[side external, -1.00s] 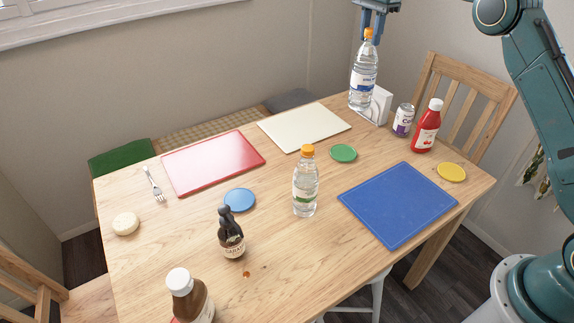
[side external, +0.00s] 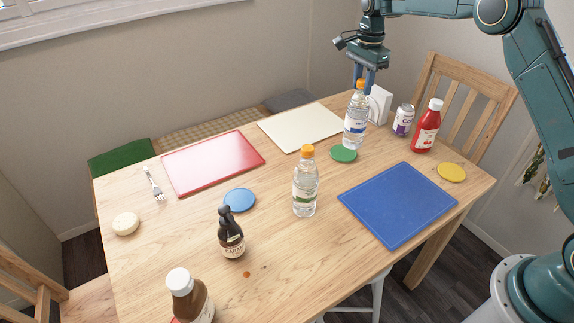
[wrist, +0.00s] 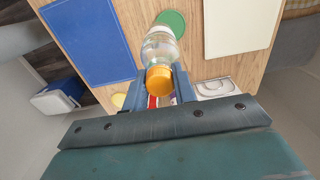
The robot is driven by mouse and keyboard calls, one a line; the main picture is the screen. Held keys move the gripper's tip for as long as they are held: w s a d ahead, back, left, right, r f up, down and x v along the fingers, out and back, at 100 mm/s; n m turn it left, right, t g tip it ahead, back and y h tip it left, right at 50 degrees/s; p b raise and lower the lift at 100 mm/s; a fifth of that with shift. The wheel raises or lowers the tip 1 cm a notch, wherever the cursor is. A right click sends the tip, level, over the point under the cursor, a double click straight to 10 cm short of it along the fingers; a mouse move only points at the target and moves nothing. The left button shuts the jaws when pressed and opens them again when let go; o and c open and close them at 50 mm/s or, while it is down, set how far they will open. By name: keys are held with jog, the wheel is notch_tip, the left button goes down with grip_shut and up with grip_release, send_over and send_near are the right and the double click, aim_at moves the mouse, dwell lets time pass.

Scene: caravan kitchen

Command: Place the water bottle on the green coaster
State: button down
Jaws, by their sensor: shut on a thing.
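A clear water bottle with an orange cap and blue label (side external: 355,122) hangs upright in my gripper (side external: 361,84), which is shut on its cap end. In the side view its base overlaps the far right part of the green coaster (side external: 343,154); whether it touches cannot be told. In the wrist view the bottle (wrist: 160,46) points towards the coaster (wrist: 172,22), covering part of it, with my gripper (wrist: 160,88) around the cap. A second orange-capped bottle with a green label (side external: 305,186) stands in the middle of the table.
A blue board (side external: 397,205), a white board (side external: 303,127) and a red board (side external: 212,162) lie around. A ketchup bottle (side external: 427,127), a can (side external: 403,120) and a white napkin holder (side external: 379,105) stand behind and right of the held bottle. A yellow coaster (side external: 451,172) lies near the right corner.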

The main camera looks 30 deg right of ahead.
aim_at(360, 99)
jog(key=shift+f, duration=2.75)
jog(key=c, duration=1.1)
grip_release()
jog(key=shift+f, duration=0.1)
jog(key=shift+r, duration=0.2)
notch_tip(360, 99, up, 12)
jog(key=shift+f, duration=0.1)
